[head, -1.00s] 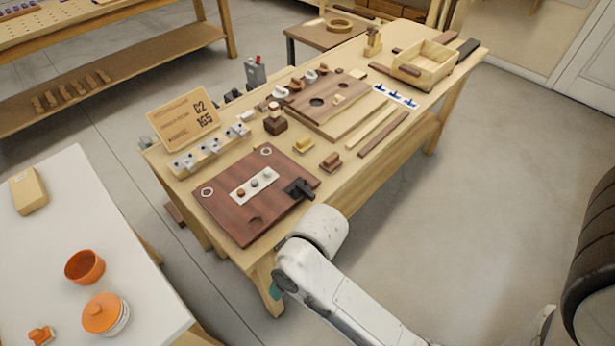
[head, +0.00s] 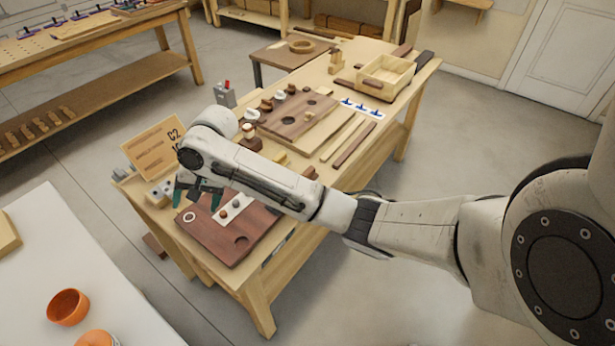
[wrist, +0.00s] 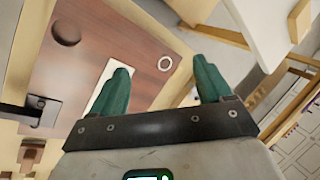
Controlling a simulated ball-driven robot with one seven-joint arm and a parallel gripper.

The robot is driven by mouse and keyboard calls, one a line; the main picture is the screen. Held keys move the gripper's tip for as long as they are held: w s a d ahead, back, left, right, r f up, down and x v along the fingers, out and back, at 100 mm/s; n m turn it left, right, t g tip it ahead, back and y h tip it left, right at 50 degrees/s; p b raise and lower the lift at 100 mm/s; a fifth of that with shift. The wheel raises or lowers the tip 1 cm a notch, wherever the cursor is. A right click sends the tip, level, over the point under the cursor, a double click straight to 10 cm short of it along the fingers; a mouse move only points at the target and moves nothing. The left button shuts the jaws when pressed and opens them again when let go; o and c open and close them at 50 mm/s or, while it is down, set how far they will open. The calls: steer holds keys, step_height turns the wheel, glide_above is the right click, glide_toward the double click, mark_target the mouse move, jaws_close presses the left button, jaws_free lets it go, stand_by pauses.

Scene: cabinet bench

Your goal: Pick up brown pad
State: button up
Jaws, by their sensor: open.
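A small round brown pad (head: 225,214) sits on a white strip (head: 237,208) beside a grey round piece (head: 236,204). The strip lies on a dark red-brown board (head: 212,243) at the bench's near end. My gripper (head: 197,198) is open and empty above the board's left part, left of the brown pad. There the left finger covers part of the white strip (wrist: 96,100); the brown pad is not visible.
A sign (head: 153,146) stands behind the board, partly hidden by my arm. A wooden board with holes (head: 297,117) and an open box (head: 386,77) stand farther along the bench. A white table (head: 100,270) with an orange bowl (head: 68,307) is at lower left.

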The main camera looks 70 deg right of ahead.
steer(key=s+d+m+g+h, duration=0.1)
steer(key=s+d+m, duration=0.2)
steer(key=d, duration=0.6)
steer(key=s+d+m+g+h, duration=0.1)
steer(key=s+d+m, duration=0.15)
steer(key=d, duration=0.65)
steer(key=m+g+h, duration=0.1)
steer(key=m+g, duration=0.1)
steer(key=m, duration=0.2)
glide_above(308, 171)
steer(key=shift+w+d+f, duration=0.1)
steer(key=shift+d+f, duration=0.05)
steer(key=shift+f, duration=0.4)
steer(key=shift+w+d+f, duration=0.1)
steer(key=shift+f, duration=0.45)
step_height(308, 171, down, 4)
steer(key=shift+r+p, duration=0.2)
steer(key=shift+p, duration=0.1)
steer(key=shift+s+a+f+p, duration=0.1)
steer(key=shift+f+p, duration=0.05)
steer(key=shift+f, duration=1.4)
steer(key=shift+s+a+f+p, duration=0.1)
steer(key=shift+f+p, duration=0.05)
steer(key=shift+f, duration=1.4)
steer(key=c, duration=1.1)
